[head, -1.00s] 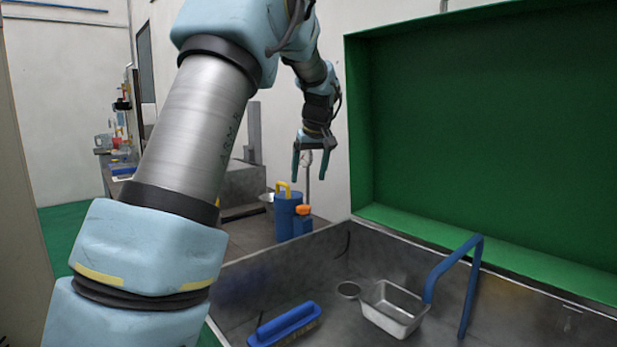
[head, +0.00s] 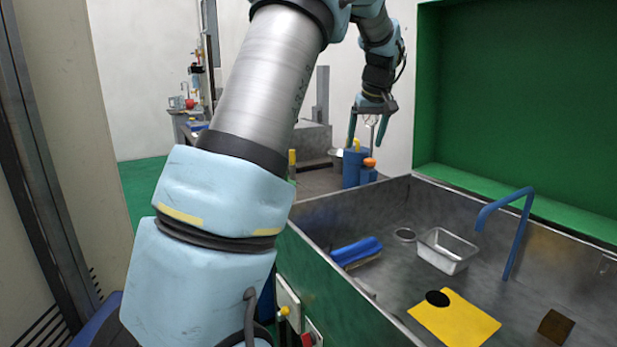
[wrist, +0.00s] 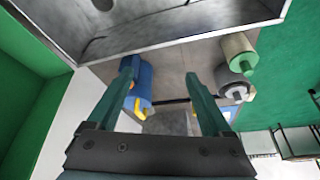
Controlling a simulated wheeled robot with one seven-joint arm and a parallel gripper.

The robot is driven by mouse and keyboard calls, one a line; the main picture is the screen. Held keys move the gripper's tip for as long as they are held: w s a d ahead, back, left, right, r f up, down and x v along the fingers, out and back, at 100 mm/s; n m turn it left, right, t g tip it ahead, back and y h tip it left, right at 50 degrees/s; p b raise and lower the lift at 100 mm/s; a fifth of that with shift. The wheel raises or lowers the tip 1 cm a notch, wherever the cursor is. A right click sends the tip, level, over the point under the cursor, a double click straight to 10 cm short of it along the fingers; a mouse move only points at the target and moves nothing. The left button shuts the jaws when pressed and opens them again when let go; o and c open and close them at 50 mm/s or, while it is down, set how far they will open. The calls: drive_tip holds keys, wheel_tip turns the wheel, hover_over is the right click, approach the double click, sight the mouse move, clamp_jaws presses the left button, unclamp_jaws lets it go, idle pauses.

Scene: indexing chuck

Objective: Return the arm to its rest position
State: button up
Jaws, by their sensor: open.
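My gripper (head: 369,129) hangs at the end of my arm in the upper middle of the head view, fingers pointing down. It is open and empty. In the wrist view my two dark green fingers (wrist: 165,92) stand well apart with nothing between them. In the head view the gripper is above or in front of a blue canister (head: 352,168) with a yellow handle; I cannot tell the exact depth. The canister also shows behind the left finger in the wrist view (wrist: 143,80).
A grey metal basin (head: 385,240) with a green back panel (head: 510,110) is at the right. It holds a metal pan (head: 447,250), a blue brush-like block (head: 357,250), a yellow plate (head: 455,320) and a blue bent pipe (head: 507,225). Green floor (head: 150,195) is at the left.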

drive_tip(key=s+a+f+m+g, duration=0.1)
drive_tip(key=s+a+f, duration=0.6)
drive_tip(key=s+a, duration=0.4)
drive_tip(key=s+a+f+m+g, duration=0.1)
drive_tip(key=s+a+f, duration=0.7)
drive_tip(key=s, duration=0.8)
drive_tip(key=a+m, duration=0.1)
drive_tip(key=a, duration=0.2)
drive_tip(key=shift+f+h, duration=0.3)
drive_tip(key=shift+h, duration=0.1)
